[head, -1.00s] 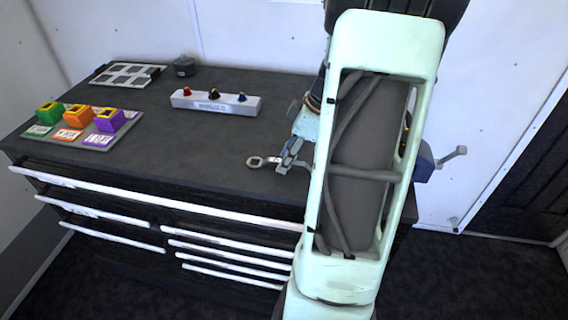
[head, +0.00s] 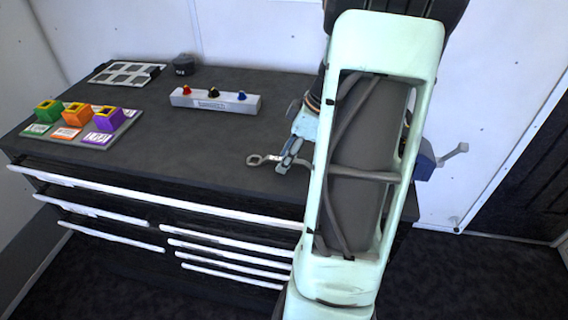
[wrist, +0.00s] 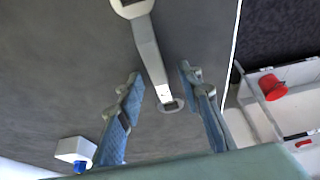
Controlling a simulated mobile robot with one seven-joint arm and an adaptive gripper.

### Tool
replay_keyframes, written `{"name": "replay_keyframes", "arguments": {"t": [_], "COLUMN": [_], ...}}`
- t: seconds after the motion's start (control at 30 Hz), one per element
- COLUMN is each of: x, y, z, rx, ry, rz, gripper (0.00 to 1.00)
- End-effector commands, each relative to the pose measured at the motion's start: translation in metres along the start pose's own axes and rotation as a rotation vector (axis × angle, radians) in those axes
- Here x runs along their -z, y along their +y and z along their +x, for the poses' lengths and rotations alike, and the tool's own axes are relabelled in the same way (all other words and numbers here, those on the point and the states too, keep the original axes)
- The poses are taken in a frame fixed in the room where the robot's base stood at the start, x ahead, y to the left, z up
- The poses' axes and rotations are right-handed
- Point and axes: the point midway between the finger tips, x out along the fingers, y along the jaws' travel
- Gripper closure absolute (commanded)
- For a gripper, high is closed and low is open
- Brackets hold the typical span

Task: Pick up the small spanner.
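The small spanner lies on the dark bench top. In the head view its ring end (head: 256,160) shows to the left of my gripper (head: 288,158), and my arm covers part of the scene there. In the wrist view the grey spanner (wrist: 149,52) runs from the top edge down between the two blue fingers of my gripper (wrist: 160,78). The fingers are spread, with a visible gap on each side of the spanner's shaft. Its lower, smaller end lies between the fingers.
A light grey bar with red, black and blue knobs (head: 215,102) stands behind the spanner. A tray of green, orange and purple blocks (head: 95,145) sits at left. In the wrist view a white box with a red knob (wrist: 271,87) lies right. Bench between is clear.

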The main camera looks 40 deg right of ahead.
Motion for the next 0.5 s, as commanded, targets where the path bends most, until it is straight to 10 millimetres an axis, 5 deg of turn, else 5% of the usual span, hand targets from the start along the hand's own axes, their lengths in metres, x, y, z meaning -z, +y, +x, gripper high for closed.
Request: {"name": "replay_keyframes", "arguments": {"t": [0.37, 0.5], "x": [-0.0002, -0.0003], "y": [0.0001, 0.0001], "z": [0.0006, 0.0006], "rx": [0.0, 0.0], "ry": [0.0, 0.0], "rz": [0.0, 0.0], "gripper": [0.68, 0.83]}}
